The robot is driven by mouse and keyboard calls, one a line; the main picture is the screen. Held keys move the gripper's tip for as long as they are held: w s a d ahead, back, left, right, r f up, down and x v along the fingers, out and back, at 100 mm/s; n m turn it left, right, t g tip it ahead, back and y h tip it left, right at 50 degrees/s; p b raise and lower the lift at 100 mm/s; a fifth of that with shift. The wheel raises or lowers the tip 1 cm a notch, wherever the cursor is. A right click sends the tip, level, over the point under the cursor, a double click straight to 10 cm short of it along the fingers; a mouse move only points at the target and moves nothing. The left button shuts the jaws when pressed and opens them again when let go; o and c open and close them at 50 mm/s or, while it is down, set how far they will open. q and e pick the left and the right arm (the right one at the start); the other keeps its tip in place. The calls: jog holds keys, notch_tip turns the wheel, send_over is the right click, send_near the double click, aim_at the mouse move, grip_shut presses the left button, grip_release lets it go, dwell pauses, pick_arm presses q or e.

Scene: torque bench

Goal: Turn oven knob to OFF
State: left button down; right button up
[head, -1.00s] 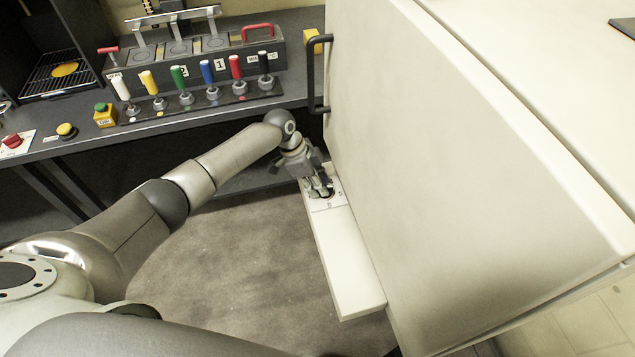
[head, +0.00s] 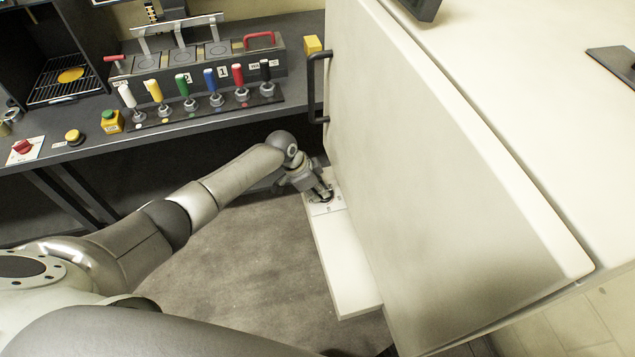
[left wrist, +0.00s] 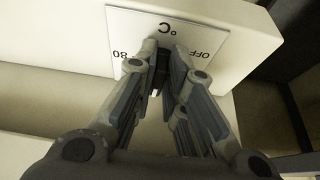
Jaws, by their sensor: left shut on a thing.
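The oven (head: 430,180) is a large cream block on the right of the head view, with a ledge (head: 345,265) low at its side. A white dial plate (head: 327,209) lies on the ledge. In the left wrist view the plate (left wrist: 122,22) reads upside down, with "°C" near the middle, "OFF" on the right and "80" on the left. My left gripper (head: 325,193) is at the plate, its fingers (left wrist: 163,60) shut on the oven knob. The knob is mostly hidden between the fingers, so its pointing direction cannot be told. My right gripper is not in view.
A dark bench (head: 210,118) at the back left carries a row of coloured levers (head: 216,88), a red knob (head: 22,146) and a yellow button (head: 74,137). A black handle (head: 315,88) sticks out from the oven. The floor (head: 250,270) left of the ledge is clear.

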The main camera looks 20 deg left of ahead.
pick_arm(q)
jog(key=n+p, duration=0.2)
jog(key=n+t+y+p, duration=0.1)
jog(key=n+p, duration=0.1)
jog(key=d+n+p, duration=0.1)
jog(key=n+p, duration=0.1)
jog(key=shift+s+r+n+t+y, duration=0.3)
jog(key=shift+s+t, duration=0.1)
jog(key=shift+d+f+n+y+p, duration=0.15)
jog(key=shift+n+y+p, duration=0.1)
jog(key=shift+n+p, duration=0.3)
jog(key=shift+d+n+y+p, duration=0.15)
jog(key=shift+n+y+p, duration=0.1)
jog(key=shift+n+p, duration=0.3)
jog(key=shift+d+n+y+p, duration=0.15)
jog(key=shift+n+y+p, duration=0.3)
jog(key=shift+n, duration=0.85)
jog(key=shift+f, duration=0.1)
jog(key=c, duration=1.5)
grip_release()
